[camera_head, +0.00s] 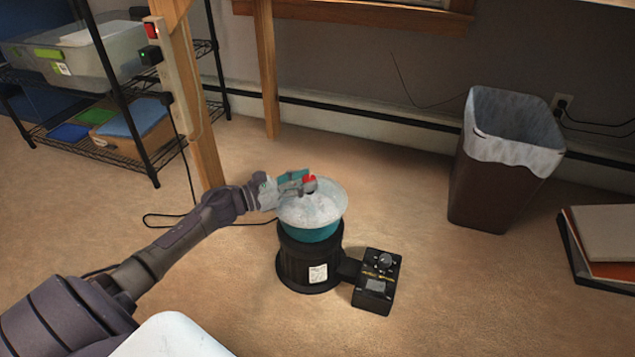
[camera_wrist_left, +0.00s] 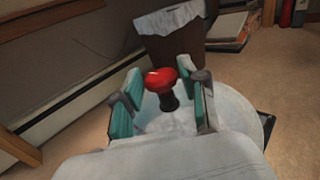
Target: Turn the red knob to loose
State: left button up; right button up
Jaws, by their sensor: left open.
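The red knob (camera_head: 310,184) sits on top of a whitish domed lid (camera_head: 325,206). The lid covers a teal bowl (camera_head: 318,233) on a black cylindrical base (camera_head: 305,262). In the left wrist view the red knob (camera_wrist_left: 161,81) stands upright on a dark stem, between the two teal-padded fingers. My left gripper (camera_head: 295,181) is open, with its fingers on either side of the knob; it also shows in the left wrist view (camera_wrist_left: 162,100). I see a gap beside the knob, so it is not gripped. My right gripper is not in view.
A black control box (camera_head: 376,292) with a dial is joined to the base's right. A brown lined bin (camera_head: 490,185) stands at the back right. A wire shelf (camera_head: 130,130) and wooden post (camera_head: 196,120) are at left. Open carpet surrounds the machine.

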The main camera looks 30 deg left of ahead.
pick_arm(q)
jog(key=shift+b+x, duration=0.5)
jog(key=shift+x, duration=1.45)
jog(key=shift+w, duration=0.1)
grip_shut()
